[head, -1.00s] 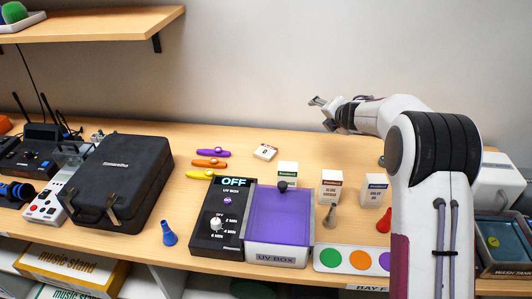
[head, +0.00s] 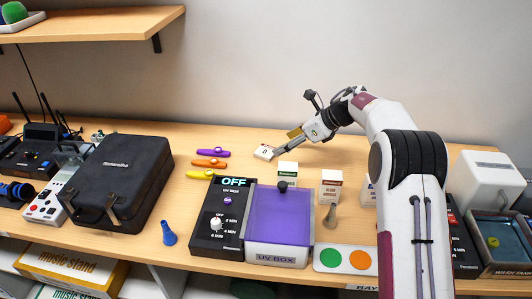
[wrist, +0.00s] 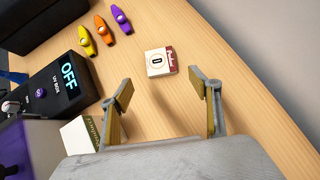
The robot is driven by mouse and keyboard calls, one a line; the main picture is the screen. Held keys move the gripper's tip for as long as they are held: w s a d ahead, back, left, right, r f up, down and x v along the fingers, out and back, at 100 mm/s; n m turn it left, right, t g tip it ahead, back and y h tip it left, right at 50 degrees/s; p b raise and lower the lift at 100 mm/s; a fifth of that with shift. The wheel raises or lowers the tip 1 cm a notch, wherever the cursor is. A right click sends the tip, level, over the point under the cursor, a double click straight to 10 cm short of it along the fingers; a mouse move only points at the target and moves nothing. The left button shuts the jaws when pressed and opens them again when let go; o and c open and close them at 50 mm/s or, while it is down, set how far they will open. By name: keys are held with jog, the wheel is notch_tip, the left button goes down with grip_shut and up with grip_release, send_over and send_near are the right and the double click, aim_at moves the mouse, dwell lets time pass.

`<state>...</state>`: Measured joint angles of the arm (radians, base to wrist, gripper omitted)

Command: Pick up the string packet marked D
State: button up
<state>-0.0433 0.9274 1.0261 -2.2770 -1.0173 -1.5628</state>
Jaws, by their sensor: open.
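The string packet marked D (head: 264,152) is a small white box with a red band, lying flat on the table behind the UV box. In the wrist view the packet (wrist: 157,62) shows a dark letter on its top face and sits just beyond the fingertips, roughly centred between them. My gripper (head: 284,147) is near the packet on its right side, tilted down toward it. In the wrist view my gripper (wrist: 160,82) is open with nothing between its fingers.
Purple (head: 213,152), orange (head: 208,163) and yellow (head: 207,174) kazoos lie left of the packet. A white box with a green band (head: 288,169) stands in front of it, behind the UV box (head: 278,228). A black case (head: 122,180) is farther left.

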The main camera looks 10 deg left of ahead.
aim_at(267, 151)
dwell(0.4)
jog(key=shift+x, duration=1.35)
jog(key=shift+x, duration=2.55)
jog(key=shift+w+a+r, duration=0.1)
jog(key=shift+r, duration=0.05)
jog(key=c, duration=1)
